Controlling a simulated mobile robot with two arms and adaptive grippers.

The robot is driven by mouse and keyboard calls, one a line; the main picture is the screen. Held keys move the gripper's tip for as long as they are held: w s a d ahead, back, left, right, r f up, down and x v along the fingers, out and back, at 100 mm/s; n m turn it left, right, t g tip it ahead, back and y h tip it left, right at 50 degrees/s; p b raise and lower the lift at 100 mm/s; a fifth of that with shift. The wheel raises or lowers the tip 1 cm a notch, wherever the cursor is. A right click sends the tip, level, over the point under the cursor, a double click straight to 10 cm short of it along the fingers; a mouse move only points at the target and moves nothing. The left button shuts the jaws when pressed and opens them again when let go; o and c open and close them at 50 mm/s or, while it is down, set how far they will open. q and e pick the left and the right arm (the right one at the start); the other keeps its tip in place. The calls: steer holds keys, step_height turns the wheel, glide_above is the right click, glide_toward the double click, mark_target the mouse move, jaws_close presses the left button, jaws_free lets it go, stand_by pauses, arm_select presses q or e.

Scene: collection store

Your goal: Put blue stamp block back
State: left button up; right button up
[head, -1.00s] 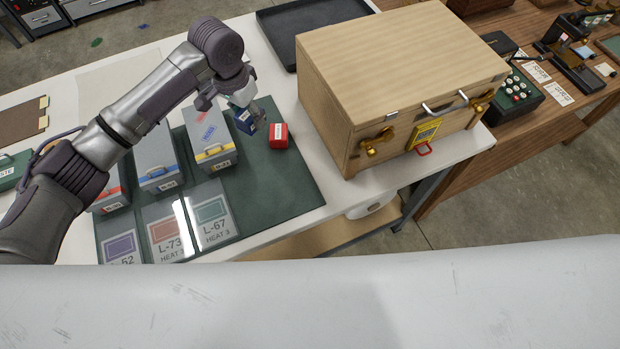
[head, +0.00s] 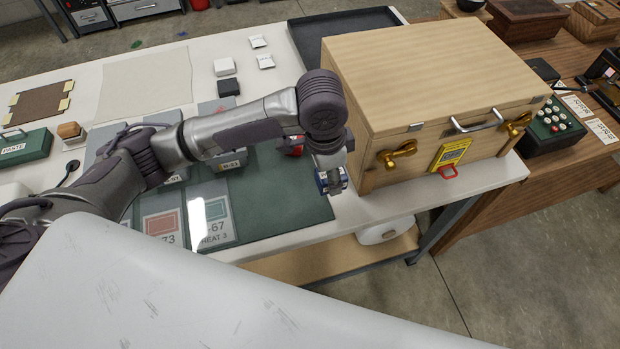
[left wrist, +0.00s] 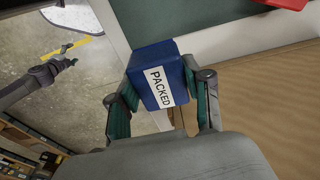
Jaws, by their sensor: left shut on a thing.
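The blue stamp block (left wrist: 158,82) carries a white label reading PACKED in the left wrist view. My left gripper (left wrist: 160,95) is shut on it, a finger on each side. In the head view the left gripper (head: 330,176) hangs down with the blue block (head: 333,188) at its tip, by the right edge of the green mat and just left of the wooden case. A red block (head: 294,148) stands on the mat behind my arm, partly hidden by it.
The wooden case (head: 430,75) with brass clamps stands close to the right of the gripper. The green mat (head: 280,205) holds grey boxes and labelled cards, partly under my arm. A black tray (head: 310,40) lies behind. The front right of the mat is clear.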

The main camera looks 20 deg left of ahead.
arm_select(q)
glide_above(309, 189)
step_height(309, 189, down, 3)
steer(key=shift+s+a+f+p, duration=0.1)
steer(key=shift+p, duration=0.3)
step_height(309, 189, down, 4)
steer(key=shift+r+p, duration=0.15)
steer(key=shift+p, duration=0.35)
steer(key=shift+f, duration=0.2)
arm_select(e)
step_height(309, 189, up, 2)
steer(key=shift+r, duration=0.1)
arm_select(q)
steer(key=shift+f, duration=0.15)
steer(key=o, duration=0.9)
step_height(309, 189, up, 12)
steer(key=a+b, duration=0.1)
steer(key=b, duration=0.1)
steer(key=shift+s+a, duration=0.15)
steer(key=shift+s, duration=0.2)
arm_select(e)
steer(key=shift+a+f, duration=0.15)
steer(key=shift+f, duration=0.8)
